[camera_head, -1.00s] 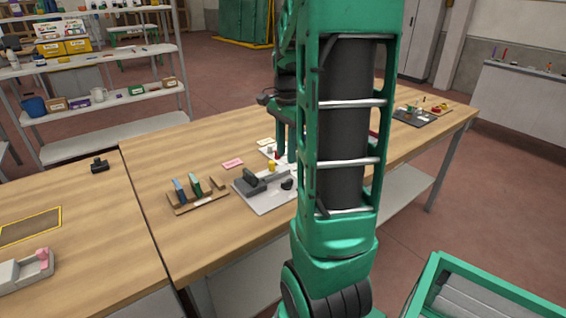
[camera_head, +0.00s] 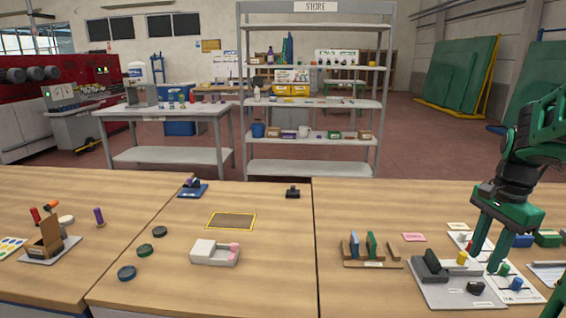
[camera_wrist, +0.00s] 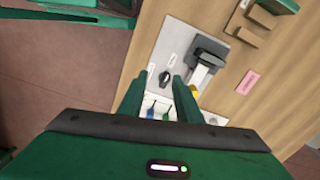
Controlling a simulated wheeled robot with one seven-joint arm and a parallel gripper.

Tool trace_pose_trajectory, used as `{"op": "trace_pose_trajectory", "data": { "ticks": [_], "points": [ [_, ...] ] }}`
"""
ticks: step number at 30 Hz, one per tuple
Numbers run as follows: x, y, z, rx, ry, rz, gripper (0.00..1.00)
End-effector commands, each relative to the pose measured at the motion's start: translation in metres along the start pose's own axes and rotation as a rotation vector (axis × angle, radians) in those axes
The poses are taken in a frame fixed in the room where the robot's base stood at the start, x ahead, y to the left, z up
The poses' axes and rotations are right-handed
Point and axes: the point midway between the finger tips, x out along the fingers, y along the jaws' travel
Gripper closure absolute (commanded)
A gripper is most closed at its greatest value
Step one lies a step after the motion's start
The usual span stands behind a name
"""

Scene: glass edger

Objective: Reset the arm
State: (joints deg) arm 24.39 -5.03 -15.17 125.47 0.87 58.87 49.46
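My green arm shows at the right edge of the body camera's view. My gripper (camera_head: 483,262) points down over the right part of the wooden bench. Its two fingers also show in the wrist view (camera_wrist: 159,82), spread apart with nothing held between them. Below them is a grey plate (camera_head: 455,293) with a dark grey block, a yellow knob and a black knob; the plate also shows in the wrist view (camera_wrist: 178,40). A second pale plate (camera_head: 517,291) with blue and green knobs lies beside it, partly hidden by the fingers.
A wooden rack (camera_head: 372,263) with blue and green upright pieces stands left of the plate. A pink card (camera_head: 414,237) lies behind. A white tray (camera_head: 213,254) and a yellow-edged mat (camera_head: 231,221) are on the middle bench. A store shelf (camera_head: 313,164) stands behind.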

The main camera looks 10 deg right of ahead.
Motion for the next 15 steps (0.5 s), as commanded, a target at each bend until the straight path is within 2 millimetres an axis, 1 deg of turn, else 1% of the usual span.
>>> {"op": "trace_pose_trajectory", "data": {
  "ticks": [1, 6, 10, 12, 15],
  "points": [
    [-0.002, 0.011, 0.019, -0.099, -0.001, -0.005, 0.69],
    [0.002, 0.055, 0.071, -0.462, -0.006, -0.005, 0.69],
    [0.011, 0.087, 0.101, -0.712, -0.007, -0.001, 0.69],
    [0.015, 0.102, 0.112, -0.820, -0.007, 0.000, 0.69],
    [0.021, 0.116, 0.122, -0.931, -0.007, 0.003, 0.69]
  ]
}}
